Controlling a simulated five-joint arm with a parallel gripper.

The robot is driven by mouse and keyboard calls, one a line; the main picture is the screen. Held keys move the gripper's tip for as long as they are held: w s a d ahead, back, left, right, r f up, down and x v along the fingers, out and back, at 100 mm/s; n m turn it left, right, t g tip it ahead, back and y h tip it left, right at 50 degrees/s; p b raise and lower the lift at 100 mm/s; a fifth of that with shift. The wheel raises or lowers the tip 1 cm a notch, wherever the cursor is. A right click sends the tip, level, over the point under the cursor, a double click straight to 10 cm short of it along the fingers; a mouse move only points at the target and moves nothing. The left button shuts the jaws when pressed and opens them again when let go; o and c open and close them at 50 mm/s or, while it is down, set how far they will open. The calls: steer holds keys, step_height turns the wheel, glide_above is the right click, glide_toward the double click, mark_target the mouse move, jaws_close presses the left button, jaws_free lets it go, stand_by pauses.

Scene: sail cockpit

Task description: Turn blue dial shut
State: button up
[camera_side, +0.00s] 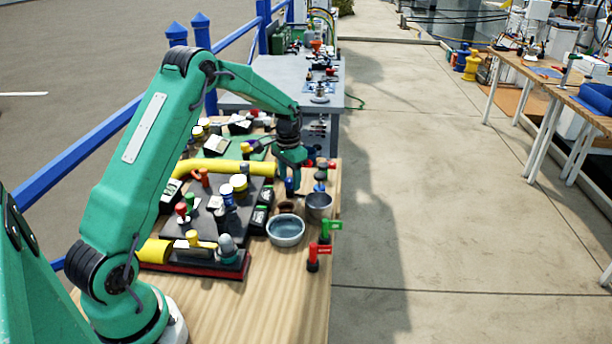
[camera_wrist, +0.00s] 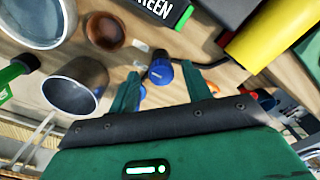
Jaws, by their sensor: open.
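A small blue dial (camera_wrist: 161,73) with a dark cap shows in the wrist view, between the two green fingers of my gripper (camera_wrist: 160,84). The fingers are open, with a gap on each side of the dial. In the side view my gripper (camera_side: 291,162) points down over the far right part of the wooden table, and a blue piece (camera_side: 290,186) shows just below it. I cannot tell whether the fingertips reach down to the dial's height. The dial's marking and turn position are too small to read.
A metal cup (camera_side: 318,206), a bowl of bluish liquid (camera_side: 285,231) and a small brown bowl (camera_wrist: 104,32) stand close by. Red and green tagged handles (camera_side: 325,243) are near the right edge. A yellow pipe (camera_side: 215,168) and a crowded dark panel (camera_side: 205,215) lie left.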

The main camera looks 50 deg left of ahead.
mark_target(290, 181)
steer(key=shift+r, duration=3.9)
steer(key=shift+d+r, duration=0.1)
steer(key=shift+s+d+r, duration=0.15)
steer(key=shift+r, duration=0.1)
steer(key=s+d+r+t, duration=0.3)
steer(key=s+d+r, duration=0.9)
steer(key=r, duration=0.1)
steer(key=s+d+t, duration=0.1)
steer(key=s+d, duration=0.2)
steer(key=s, duration=0.5)
steer(key=s+d+t, duration=0.1)
steer(key=s+d, duration=0.3)
steer(key=s, duration=0.3)
steer(key=shift+s+d+f, duration=0.25)
steer(key=shift+s+f, duration=0.15)
steer(key=shift+f, duration=0.05)
